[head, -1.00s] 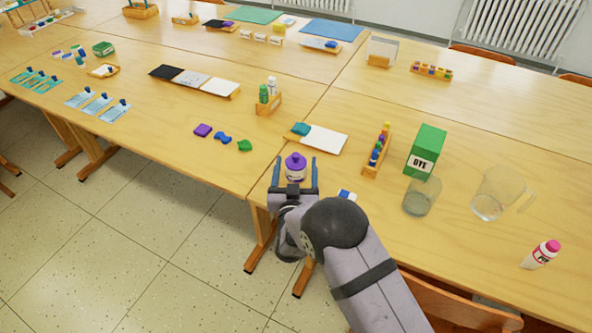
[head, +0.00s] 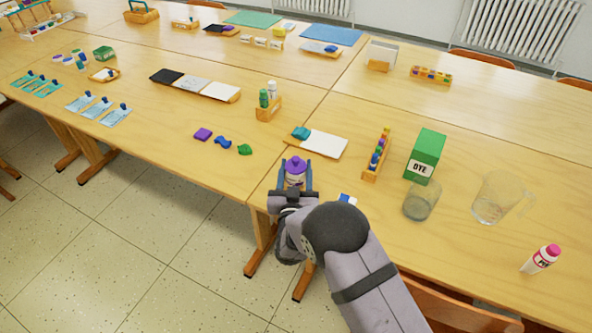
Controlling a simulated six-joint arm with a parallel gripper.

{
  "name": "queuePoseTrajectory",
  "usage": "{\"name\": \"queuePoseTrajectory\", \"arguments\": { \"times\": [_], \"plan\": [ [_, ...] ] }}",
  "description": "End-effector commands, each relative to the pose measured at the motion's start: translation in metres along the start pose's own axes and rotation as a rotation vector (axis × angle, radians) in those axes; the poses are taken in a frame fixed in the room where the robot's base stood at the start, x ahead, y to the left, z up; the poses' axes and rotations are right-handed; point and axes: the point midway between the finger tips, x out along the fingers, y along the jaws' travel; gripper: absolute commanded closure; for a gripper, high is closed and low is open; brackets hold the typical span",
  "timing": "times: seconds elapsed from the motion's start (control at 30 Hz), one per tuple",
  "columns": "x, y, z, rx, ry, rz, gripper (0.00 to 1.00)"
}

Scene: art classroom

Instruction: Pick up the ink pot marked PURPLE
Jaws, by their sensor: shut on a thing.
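A small pot with a purple cap (head: 295,165) and a pale label stands upright near the front edge of the table. The writing on its label is too small to read. My gripper (head: 295,178) is shut on this pot, one finger on each side of it. The lower part of the pot is hidden behind my gripper. I cannot tell whether the pot touches the table or is slightly above it.
To the right stand a wooden rack of colored pieces (head: 377,157), a green DYE box (head: 425,155), a clear beaker (head: 421,200) and a glass jug (head: 494,200). Purple, blue and green pieces (head: 222,141) lie left.

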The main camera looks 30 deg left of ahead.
Motion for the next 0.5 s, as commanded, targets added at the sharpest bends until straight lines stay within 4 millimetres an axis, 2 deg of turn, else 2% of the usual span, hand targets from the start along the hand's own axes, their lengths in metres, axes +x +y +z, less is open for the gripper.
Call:
{"name": "queuePoseTrajectory", "arguments": {
  "times": [0.07,0.27,0.5],
  "plan": [
    [0.0,0.0,-0.007,0.002,0.005,0.0,1.0],
    [-0.019,-0.001,-0.006,-0.001,0.001,-0.002,1.0],
    [-0.057,-0.001,-0.006,-0.001,0.0,-0.003,1.0]
  ]
}}
